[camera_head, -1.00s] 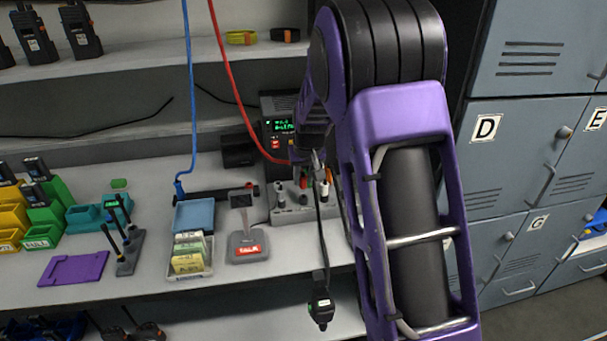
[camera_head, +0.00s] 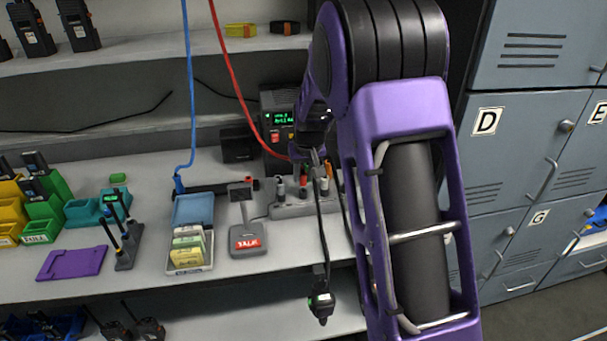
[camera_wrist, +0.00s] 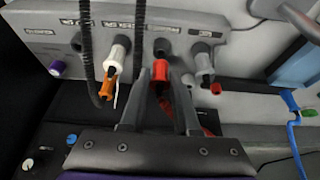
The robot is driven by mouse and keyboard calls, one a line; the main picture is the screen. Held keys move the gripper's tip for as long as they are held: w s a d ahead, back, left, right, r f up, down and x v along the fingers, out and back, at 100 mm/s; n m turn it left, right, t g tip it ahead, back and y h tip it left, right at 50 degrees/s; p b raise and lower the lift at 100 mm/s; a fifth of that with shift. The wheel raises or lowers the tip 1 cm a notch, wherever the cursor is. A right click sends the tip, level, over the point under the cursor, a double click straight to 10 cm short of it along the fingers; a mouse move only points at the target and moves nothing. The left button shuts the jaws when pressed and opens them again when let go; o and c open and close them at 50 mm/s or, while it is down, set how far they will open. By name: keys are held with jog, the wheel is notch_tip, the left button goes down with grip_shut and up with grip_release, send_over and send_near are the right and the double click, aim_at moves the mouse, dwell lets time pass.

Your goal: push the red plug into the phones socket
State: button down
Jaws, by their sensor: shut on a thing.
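The red plug (camera_wrist: 160,76) is between the two finger tips of my gripper (camera_wrist: 164,82) in the wrist view, with the fingers shut on it. It is in front of a dark round part (camera_wrist: 161,48) on the grey socket panel (camera_wrist: 205,22). I cannot tell whether the plug's tip is inside that socket. The panel's labels are too blurred to read, so I cannot tell which is phones. In the head view my gripper (camera_head: 314,158) is over the grey socket box (camera_head: 290,209), and the plug area is partly hidden by the gripper and cables.
A card tray (camera_head: 189,250) and scale (camera_head: 247,240) stand left.

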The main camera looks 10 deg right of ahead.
jog(key=shift+f+b, duration=0.9)
jog(key=shift+f, duration=0.25)
dwell(1.8)
jog(key=c, duration=0.6)
grip_release()
jog(key=shift+o, duration=0.2)
jog(key=shift+r, duration=0.1)
jog(key=shift+r+p, duration=2.7)
jog(key=shift+r, duration=1.25)
